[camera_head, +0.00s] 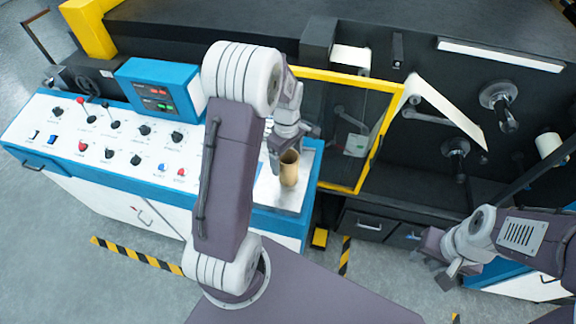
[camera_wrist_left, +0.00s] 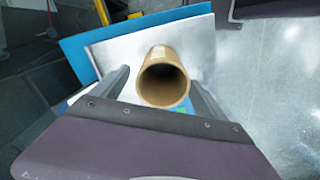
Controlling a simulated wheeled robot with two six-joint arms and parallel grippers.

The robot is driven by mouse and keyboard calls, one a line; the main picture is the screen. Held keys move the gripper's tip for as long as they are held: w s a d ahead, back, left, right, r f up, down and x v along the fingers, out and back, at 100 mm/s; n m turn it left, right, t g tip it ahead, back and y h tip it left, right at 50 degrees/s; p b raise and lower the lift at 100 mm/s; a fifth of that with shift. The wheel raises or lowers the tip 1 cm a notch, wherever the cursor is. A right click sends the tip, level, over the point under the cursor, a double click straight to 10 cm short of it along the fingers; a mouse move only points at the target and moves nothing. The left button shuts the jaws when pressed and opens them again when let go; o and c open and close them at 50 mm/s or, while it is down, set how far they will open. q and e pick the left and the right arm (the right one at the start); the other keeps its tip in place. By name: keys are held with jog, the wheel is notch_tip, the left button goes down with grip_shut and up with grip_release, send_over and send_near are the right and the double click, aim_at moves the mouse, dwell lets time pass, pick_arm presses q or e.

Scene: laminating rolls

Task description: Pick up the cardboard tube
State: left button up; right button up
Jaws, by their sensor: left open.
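The cardboard tube (camera_head: 289,168) is brown and hollow and stands upright on the metal plate (camera_head: 274,193) at the right end of the blue and white control console. In the left wrist view the tube (camera_wrist_left: 163,78) shows its open end between the two fingers of my left gripper (camera_wrist_left: 163,88). In the head view my left gripper (camera_head: 288,145) is at the tube, partly hidden by its own arm. It is open, and I cannot tell whether a finger touches the tube. My right gripper (camera_head: 443,264) is at the lower right, away from the tube; its fingers look apart.
The control console (camera_head: 110,140) with knobs and a blue display box (camera_head: 160,90) lies to the left. A yellow-framed guard (camera_head: 384,125) stands close to the right of the tube. Black machinery with rollers (camera_head: 498,98) fills the back right.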

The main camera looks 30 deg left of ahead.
pick_arm(q)
jog(key=shift+f, duration=0.25)
jog(key=shift+s+d, duration=0.1)
jog(key=shift+d, duration=0.05)
jog(key=shift+s+d+f+p, duration=0.15)
jog(key=shift+f+p, duration=0.25)
jog(key=shift+f, duration=0.25)
jog(key=shift+s+d+f+p, duration=0.1)
jog(key=shift+f+p, duration=0.25)
jog(key=shift+f, duration=0.25)
jog(key=shift+w+a+f, duration=0.1)
jog(key=shift+f, duration=0.5)
jog(key=shift+w+a+f, duration=0.1)
jog(key=shift+f, duration=0.5)
jog(key=shift+w+f, duration=0.1)
jog(key=shift+f, duration=0.05)
jog(key=shift+d, duration=0.1)
jog(key=c, duration=1.5)
jog(key=shift+o, duration=0.2)
jog(key=shift+r, duration=0.55)
notch_tip(320, 180, up, 3)
jog(key=shift+b, duration=0.65)
jog(key=d+r+b, duration=0.1)
jog(key=d+r, duration=0.2)
jog(key=d, duration=0.2)
jog(key=w+d+r+b, duration=0.1)
jog(key=d+r, duration=0.3)
jog(key=d, duration=0.2)
jog(key=shift+w+d, duration=0.15)
jog(key=shift+d, duration=0.1)
